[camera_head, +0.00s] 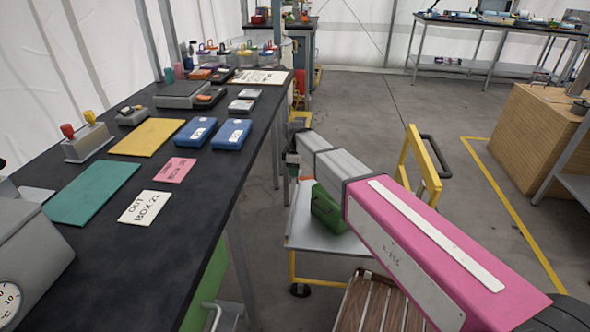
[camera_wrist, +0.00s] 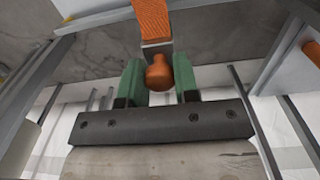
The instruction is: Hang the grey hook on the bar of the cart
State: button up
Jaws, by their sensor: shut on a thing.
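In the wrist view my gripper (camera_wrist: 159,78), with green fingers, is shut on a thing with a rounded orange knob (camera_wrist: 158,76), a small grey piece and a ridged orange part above. I cannot tell whether this is the grey hook; no separate grey hook is clear to me. In the head view my gripper (camera_head: 292,160) is small and dark beside the bench's right edge, and what it holds cannot be made out there. The cart (camera_head: 300,236) stands below my arm, with a yellow frame (camera_head: 407,150) and a dark bar (camera_head: 434,150) at its right. My arm hides part of the cart.
A long black bench (camera_head: 150,265) on the left carries cards, blue boxes and a scale. A green object (camera_head: 326,212) sits on the cart's tray. A slatted wooden crate (camera_head: 375,302) is in front. A wooden box (camera_head: 530,135) stands right; the grey floor between is open.

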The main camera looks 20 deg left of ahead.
send_over(295, 197)
jog(key=shift+s+f, duration=0.2)
jog(key=shift+f, duration=5.15)
jog(key=shift+f, duration=0.65)
jog(key=o, duration=1.1)
jog(key=shift+c, duration=0.2)
jog(key=shift+r, duration=0.1)
notch_tip(295, 197, up, 11)
jog(key=shift+f, duration=0.2)
